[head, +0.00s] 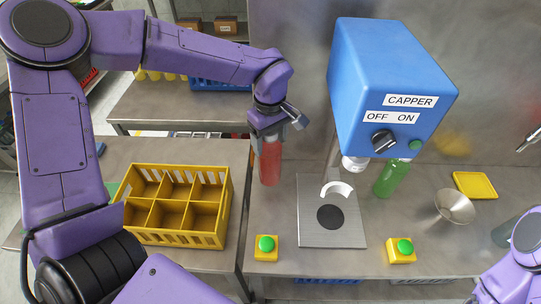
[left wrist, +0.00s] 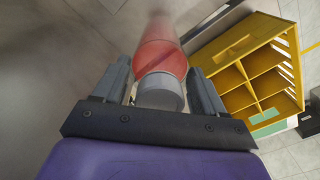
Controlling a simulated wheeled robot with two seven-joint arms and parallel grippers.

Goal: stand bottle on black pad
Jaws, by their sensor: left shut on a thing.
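A red bottle (head: 270,162) hangs upright below my left gripper (head: 267,134) in the head view, near the left edge of the steel table. In the left wrist view the red bottle (left wrist: 160,50) points away from the gripper (left wrist: 160,92), its pale grey top between the two fingers. The gripper is shut on it. I cannot tell whether its base touches the table. The black pad (head: 330,217) is a bare round disc on a steel plate (head: 331,238), right of and nearer than the bottle. My right gripper is not clearly visible; only purple arm parts show at lower right.
The blue capper (head: 385,85) overhangs behind the pad. Two green buttons (head: 266,244) (head: 404,247) flank the plate. A funnel (head: 455,206) is right; a yellow crate (head: 222,207) is left.

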